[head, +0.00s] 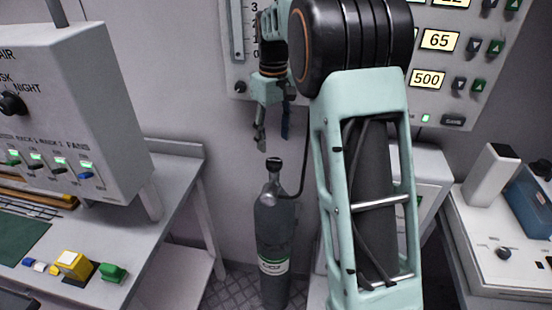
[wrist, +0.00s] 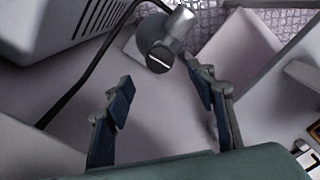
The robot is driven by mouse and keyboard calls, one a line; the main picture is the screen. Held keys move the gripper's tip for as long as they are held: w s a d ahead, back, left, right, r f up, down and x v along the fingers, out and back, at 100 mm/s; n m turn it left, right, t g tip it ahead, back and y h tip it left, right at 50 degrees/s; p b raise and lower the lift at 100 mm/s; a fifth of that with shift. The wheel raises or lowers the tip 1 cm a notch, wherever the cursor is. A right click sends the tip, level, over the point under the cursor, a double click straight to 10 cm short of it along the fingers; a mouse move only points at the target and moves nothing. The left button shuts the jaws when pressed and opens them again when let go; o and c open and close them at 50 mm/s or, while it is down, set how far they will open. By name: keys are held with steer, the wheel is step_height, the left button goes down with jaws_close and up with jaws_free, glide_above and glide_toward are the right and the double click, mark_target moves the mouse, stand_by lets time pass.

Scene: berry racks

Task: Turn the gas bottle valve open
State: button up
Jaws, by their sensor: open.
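The grey gas bottle (head: 272,235) stands upright on the floor against the wall, with a pale label band around its body. Its dark round valve knob (head: 273,163) is on top. In the wrist view the valve knob (wrist: 159,58) shows as a dark disc with a pale line across it, just past the fingertips and a little left of the middle of the gap. My gripper (head: 271,140) is open, fingers pointing down, above the valve and apart from it. In the wrist view my gripper (wrist: 160,98) has nothing between its blue-padded fingers.
A dark hose (head: 303,170) runs from the bottle's neck up along the wall. A grey bench (head: 160,200) with a control box (head: 75,125) stands left. A wall panel (head: 440,100) is behind my arm, and a white counter (head: 490,240) stands right.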

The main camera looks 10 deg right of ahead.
mark_target(274, 162)
step_height(274, 162, down, 7)
steer(key=shift+f, duration=0.2)
steer(key=shift+c, duration=0.5)
steer(key=c, duration=1)
steer(key=shift+r+m, duration=0.1)
steer(key=shift+m, duration=0.2)
steer(key=shift+c, duration=0.3)
